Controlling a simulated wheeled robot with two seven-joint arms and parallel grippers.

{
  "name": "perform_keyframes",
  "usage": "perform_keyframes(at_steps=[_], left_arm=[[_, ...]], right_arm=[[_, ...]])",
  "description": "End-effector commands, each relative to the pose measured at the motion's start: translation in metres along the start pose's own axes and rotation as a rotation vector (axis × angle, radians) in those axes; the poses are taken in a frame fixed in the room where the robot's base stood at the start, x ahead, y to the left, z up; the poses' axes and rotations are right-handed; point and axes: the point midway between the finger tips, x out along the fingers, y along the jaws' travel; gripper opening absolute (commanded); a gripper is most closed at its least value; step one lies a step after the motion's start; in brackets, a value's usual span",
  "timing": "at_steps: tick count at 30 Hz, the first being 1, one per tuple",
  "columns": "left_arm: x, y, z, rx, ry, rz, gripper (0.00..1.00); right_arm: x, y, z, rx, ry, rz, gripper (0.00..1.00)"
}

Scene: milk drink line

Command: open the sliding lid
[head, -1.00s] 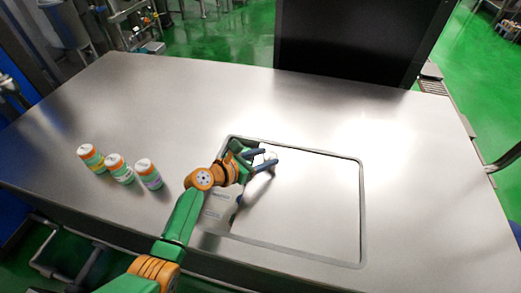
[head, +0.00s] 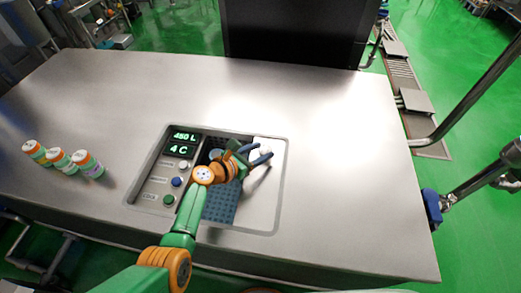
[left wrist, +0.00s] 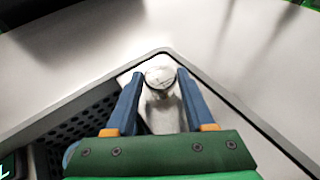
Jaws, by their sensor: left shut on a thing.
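The sliding lid (head: 262,200) is a plain metal plate at the right end of the rectangular recess (head: 284,180) in the steel counter. Its pale round knob (left wrist: 160,76) is between my left gripper's fingers (left wrist: 156,88) in the left wrist view. My left gripper (head: 262,157) is shut on this knob near the recess's far right corner. Left of the lid, the recess is uncovered. It shows a dark perforated grid (head: 221,207) and a panel with a green-lit display (head: 182,144) and several buttons. My arm hides part of the grid. My right gripper is out of view.
A tall dark block (head: 295,30) stands at the back. The counter right of the recess is clear.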

Motion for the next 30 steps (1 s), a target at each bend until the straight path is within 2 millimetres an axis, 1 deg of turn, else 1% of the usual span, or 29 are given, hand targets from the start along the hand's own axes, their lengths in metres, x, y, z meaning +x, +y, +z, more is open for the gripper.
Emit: perform_keyframes(at_steps=[9, 10, 11, 12, 13, 22, 23, 27, 30], left_arm=[[0.0, 0.0, 0.0, 0.0, -0.001, 0.0, 0.0], [0.0, 0.0, 0.0, 0.0, -0.001, 0.0, 0.59], [0.0, 0.0, 0.0, 0.0, -0.001, 0.0, 0.67], [0.0, 0.0, 0.0, 0.0, -0.001, 0.0, 0.78], [0.0, 0.0, 0.0, 0.0, -0.001, 0.0, 0.84], [-0.002, 0.0, 0.001, -0.001, 0.0, 0.001, 0.84], [-0.005, 0.0, 0.002, -0.001, 0.001, 0.002, 0.84], [-0.036, 0.0, 0.005, -0.001, 0.002, 0.002, 0.84], [-0.056, 0.0, 0.004, -0.001, 0.001, 0.002, 0.84]], right_arm=[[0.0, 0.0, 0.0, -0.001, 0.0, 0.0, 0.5], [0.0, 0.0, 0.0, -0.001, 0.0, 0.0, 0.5], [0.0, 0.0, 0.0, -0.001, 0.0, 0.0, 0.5], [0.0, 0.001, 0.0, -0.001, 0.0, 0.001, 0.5], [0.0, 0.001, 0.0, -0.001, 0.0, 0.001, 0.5], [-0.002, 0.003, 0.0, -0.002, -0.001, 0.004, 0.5], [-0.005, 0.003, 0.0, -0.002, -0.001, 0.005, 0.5], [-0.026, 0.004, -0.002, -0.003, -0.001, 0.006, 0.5], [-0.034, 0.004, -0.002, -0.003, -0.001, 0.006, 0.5]])
